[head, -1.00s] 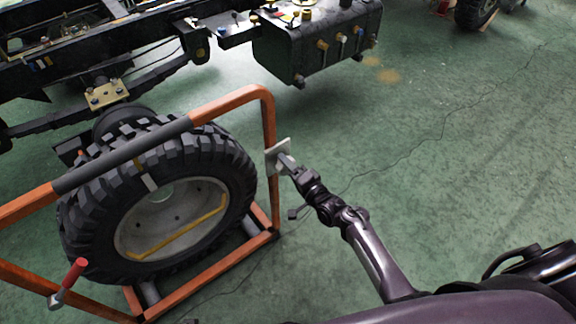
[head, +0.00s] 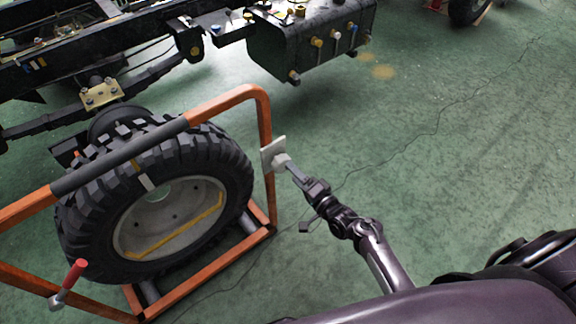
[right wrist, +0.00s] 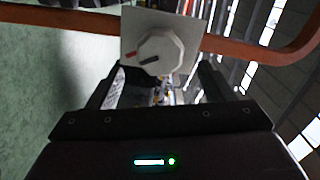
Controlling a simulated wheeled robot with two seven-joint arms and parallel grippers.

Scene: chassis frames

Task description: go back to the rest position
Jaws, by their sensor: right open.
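My right gripper (head: 296,172) is in front of a white plate (head: 268,153) with a pale knob (head: 281,161), fixed to the upright of an orange frame (head: 266,115). In the right wrist view the gripper's two fingers (right wrist: 160,90) stand apart, with the knob (right wrist: 160,52) on its square plate (right wrist: 130,22) beyond them. The gripper is open and holds nothing. My left gripper is in neither view.
The orange frame surrounds a large black tyre (head: 240,170) on a pale rim. A red-handled lever (head: 75,272) sticks out at its lower left. A truck chassis (head: 60,62) with a dark tank (head: 290,50) stands behind. The green floor (head: 460,150) at right is open.

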